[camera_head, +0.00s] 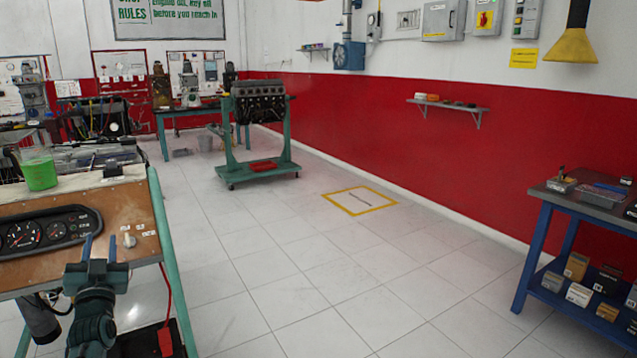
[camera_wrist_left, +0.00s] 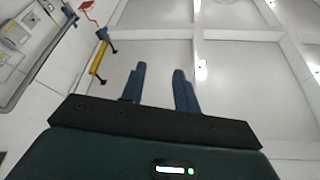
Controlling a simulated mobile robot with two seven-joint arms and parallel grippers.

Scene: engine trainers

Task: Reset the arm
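My left gripper (camera_head: 99,248) is at the lower left of the head view, with its two blue fingers pointing up and apart. It is in front of the wooden dashboard panel (camera_head: 95,215) in that view. In the left wrist view the left gripper (camera_wrist_left: 158,82) shows both fingers spread with nothing between them. Behind them are pale wall and ceiling surfaces. My right gripper is in neither view.
A green cup (camera_head: 40,172) stands above the panel, which has round gauges (camera_head: 24,234) and a teal frame (camera_head: 170,262). An engine on a green stand (camera_head: 258,171) is mid-room. A blue workbench (camera_head: 545,250) is at the right. The tiled floor (camera_head: 300,270) between is clear.

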